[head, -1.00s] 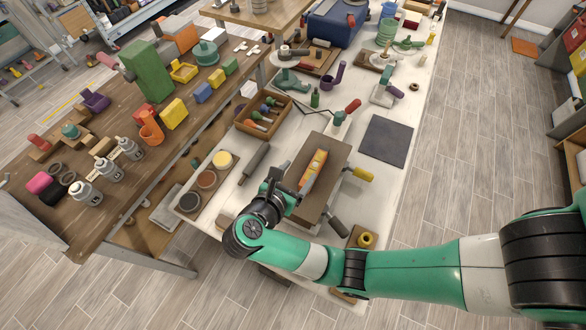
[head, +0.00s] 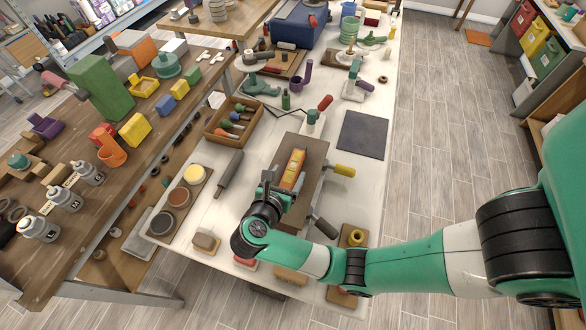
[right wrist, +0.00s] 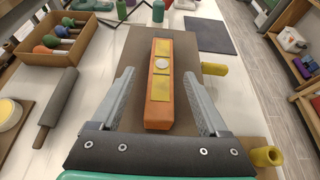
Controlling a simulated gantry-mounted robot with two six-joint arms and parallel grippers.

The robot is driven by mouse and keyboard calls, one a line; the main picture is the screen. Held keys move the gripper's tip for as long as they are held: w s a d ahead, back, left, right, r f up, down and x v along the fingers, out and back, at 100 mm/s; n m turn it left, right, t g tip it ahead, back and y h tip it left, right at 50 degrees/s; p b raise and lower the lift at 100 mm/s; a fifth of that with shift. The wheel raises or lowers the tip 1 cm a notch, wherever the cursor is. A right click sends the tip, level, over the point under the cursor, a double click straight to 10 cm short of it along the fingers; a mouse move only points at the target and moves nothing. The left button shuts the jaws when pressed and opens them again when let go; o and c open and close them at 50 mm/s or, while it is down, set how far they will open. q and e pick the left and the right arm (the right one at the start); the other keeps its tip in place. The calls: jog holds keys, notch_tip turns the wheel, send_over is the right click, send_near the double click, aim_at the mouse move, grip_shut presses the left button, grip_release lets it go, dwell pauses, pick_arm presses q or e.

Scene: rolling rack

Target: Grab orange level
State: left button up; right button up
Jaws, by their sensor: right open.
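The orange level (head: 292,170) lies on a brown box or board (head: 314,160) on the white table. In the right wrist view the orange level (right wrist: 160,80) has yellow panels and a round pale spot, and it points away from me. My right gripper (head: 274,190) is at the near end of the level in the head view. In the right wrist view my right gripper (right wrist: 160,100) is open, with one finger on each side of the level's near part and gaps between. I cannot tell its height over the board. My left gripper is not in view.
A yellow-handled tool (head: 343,171) sticks out right of the board. A dark mat (head: 362,135) lies at the right. Floor is clear beyond the table's right edge.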

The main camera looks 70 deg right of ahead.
aim_at(292, 168)
jog(key=x, duration=0.4)
jog(key=shift+s+d, duration=0.1)
jog(key=shift+d, duration=0.25)
grip_shut()
